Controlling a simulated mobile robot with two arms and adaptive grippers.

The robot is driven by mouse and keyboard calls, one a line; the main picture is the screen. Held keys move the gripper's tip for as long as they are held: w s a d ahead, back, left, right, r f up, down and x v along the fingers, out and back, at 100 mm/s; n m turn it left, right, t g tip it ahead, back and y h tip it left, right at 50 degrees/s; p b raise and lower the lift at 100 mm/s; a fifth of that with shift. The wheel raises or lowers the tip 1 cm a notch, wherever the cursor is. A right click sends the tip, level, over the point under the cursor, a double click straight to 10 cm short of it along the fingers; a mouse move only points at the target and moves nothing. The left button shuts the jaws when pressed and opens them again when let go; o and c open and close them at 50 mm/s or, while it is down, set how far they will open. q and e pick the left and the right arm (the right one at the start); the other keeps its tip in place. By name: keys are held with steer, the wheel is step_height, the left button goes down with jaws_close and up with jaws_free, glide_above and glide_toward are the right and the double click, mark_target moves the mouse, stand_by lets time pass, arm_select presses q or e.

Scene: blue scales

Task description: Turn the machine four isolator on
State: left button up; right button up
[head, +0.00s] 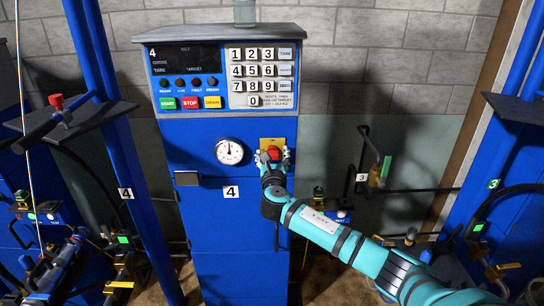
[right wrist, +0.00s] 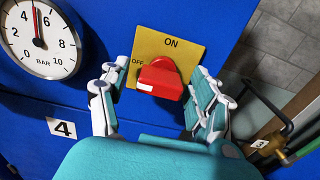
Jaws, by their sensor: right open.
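The machine four isolator is a red knob (right wrist: 161,79) on a yellow plate (right wrist: 170,47) marked ON at the top and OFF at the left. The knob lies roughly crosswise, its white-marked end to the left, near OFF. In the head view the knob (head: 273,152) is on the blue front of machine four (head: 190,145), right of the gauge. My right gripper (right wrist: 155,88) is open, one finger left of the knob and one right, with visible gaps on both sides. In the head view the right gripper (head: 274,163) partly covers the plate. My left gripper is not in view.
A control panel with a keypad (head: 263,75) is above. Side machines with pipes and valves (head: 65,110) flank machine four. A pipe with a handle (head: 381,172) is at right.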

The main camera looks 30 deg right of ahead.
steer(key=c, duration=1.2)
steer(key=shift+o, duration=0.2)
steer(key=shift+m, duration=0.3)
steer(key=m+b, duration=0.1)
steer(key=m, duration=0.2)
steer(key=shift+m, duration=0.4)
steer(key=m+b, duration=0.2)
steer(key=m, duration=0.2)
steer(key=shift+m, duration=0.3)
steer(key=m+b, duration=0.2)
steer(key=m, duration=0.2)
steer(key=shift+s+d+m+b, duration=0.1)
steer(key=shift+m+b, duration=0.65)
steer(key=shift+m, duration=1.65)
